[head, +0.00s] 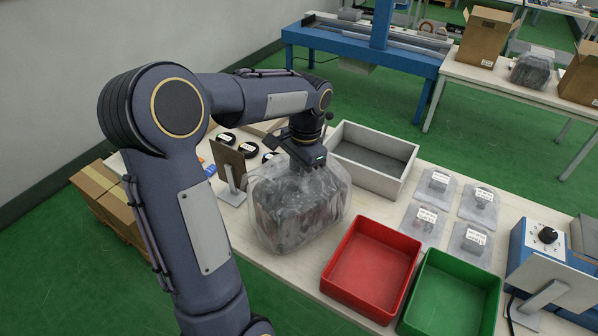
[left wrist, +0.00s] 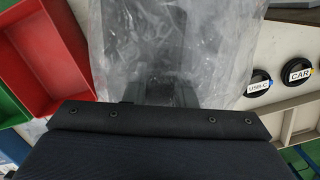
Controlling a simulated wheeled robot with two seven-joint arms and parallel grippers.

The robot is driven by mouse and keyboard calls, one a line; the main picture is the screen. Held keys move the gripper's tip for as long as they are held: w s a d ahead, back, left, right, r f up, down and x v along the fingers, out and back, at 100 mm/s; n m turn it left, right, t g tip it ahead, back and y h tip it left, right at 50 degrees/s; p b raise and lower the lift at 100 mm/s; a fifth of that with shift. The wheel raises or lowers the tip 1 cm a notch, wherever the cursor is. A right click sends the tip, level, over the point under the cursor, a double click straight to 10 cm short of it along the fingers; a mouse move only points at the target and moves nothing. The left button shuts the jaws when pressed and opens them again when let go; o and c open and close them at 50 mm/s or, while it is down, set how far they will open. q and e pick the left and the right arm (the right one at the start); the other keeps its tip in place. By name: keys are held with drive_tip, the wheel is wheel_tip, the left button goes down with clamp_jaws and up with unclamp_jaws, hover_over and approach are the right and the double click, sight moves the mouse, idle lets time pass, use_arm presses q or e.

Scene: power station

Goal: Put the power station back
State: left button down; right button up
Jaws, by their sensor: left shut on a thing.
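The power station (head: 295,212) is a dark, bulky unit wrapped in a clear plastic bag, in the middle of the head view. My left gripper (head: 306,160) is above it and shut on its top. In the left wrist view the clear bag (left wrist: 215,50) fills the middle, with the gripper (left wrist: 172,92) against it. I cannot tell whether the bag's underside touches the table. An open grey box (head: 400,187) stands just behind and to the right, and looks empty. My right gripper is not in view.
An empty red tray (head: 335,278) and green tray (head: 420,320) lie to the right. Several small bagged items (head: 438,186) lie beyond them. A small upright panel (head: 228,166) and round black labelled pieces (head: 227,138) are at left. A blue device (head: 546,236) stands far right.

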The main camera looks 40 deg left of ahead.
use_arm(q)
drive_tip(key=shift+w+r, duration=0.1)
drive_tip(key=c, duration=1.6)
unclamp_jaws()
drive_tip(key=shift+f, duration=0.2)
drive_tip(key=o, duration=0.4)
drive_tip(key=shift+r, duration=0.1)
drive_tip(key=r, duration=0.7)
drive_tip(key=w+r+p, duration=0.1)
drive_tip(key=r, duration=0.3)
drive_tip(key=shift+d, duration=0.25)
drive_tip(key=s+d+f+n+t+h, duration=0.2)
drive_tip(key=s+d+f+t, duration=0.1)
drive_tip(key=s+d, duration=0.4)
drive_tip(key=s+d+f+n+t+h, duration=0.2)
drive_tip(key=s+d, duration=0.4)
drive_tip(key=s, duration=0.6)
wheel_tip(320, 180, down, 2)
drive_tip(key=shift+d+f+n+t, duration=0.1)
drive_tip(key=shift+d+n+t, duration=0.35)
drive_tip(key=shift+t, duration=0.55)
